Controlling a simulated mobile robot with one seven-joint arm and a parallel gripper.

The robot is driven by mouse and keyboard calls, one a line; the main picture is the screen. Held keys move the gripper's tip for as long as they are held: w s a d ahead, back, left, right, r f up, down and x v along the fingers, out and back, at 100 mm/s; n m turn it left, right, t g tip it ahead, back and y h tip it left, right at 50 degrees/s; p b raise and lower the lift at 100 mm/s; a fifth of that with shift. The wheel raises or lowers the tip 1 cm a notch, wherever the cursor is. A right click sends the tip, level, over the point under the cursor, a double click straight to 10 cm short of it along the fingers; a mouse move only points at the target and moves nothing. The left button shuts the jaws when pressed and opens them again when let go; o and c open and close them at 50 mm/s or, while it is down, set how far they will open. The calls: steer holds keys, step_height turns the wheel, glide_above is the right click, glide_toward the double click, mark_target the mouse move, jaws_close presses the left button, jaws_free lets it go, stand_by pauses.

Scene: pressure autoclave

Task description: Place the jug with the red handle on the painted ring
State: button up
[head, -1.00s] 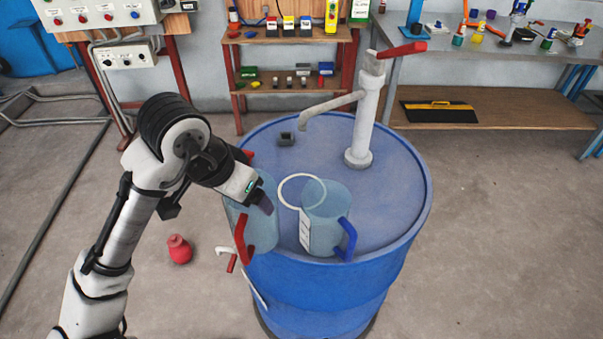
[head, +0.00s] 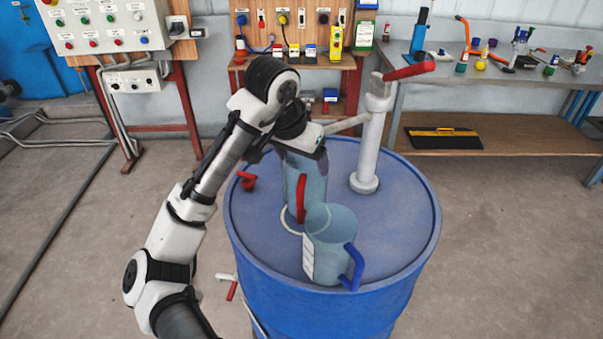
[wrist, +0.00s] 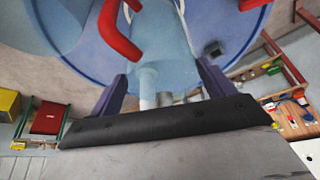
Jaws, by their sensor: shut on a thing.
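The clear jug with the red handle (head: 316,184) is upright over the blue drum's top, its red handle facing the front. My gripper (head: 300,150) is shut on it near its upper part; the fingers are partly hidden in the head view. The wrist view shows the jug (wrist: 165,45) between my two fingers (wrist: 160,88). The white painted ring (head: 285,224) shows as an arc around the left of the jug's base; the rest is hidden. I cannot tell whether the base touches the drum.
A second clear jug with a blue handle (head: 330,225) stands just in front and to the right, overlapping the red-handled jug in view. A pump (head: 370,145) with a spout rises behind right. A red valve (head: 247,181) sits at the drum's left edge. The drum's right side (head: 405,215) is clear.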

steer(key=shift+w+f+b, duration=0.1)
steer(key=shift+f+b, duration=1.6)
steer(key=shift+f, duration=0.05)
steer(key=shift+f, duration=0.2)
steer(key=o, duration=1.2)
steer(key=b+v, duration=0.1)
steer(key=v, duration=1.1)
steer(key=shift+r, duration=0.2)
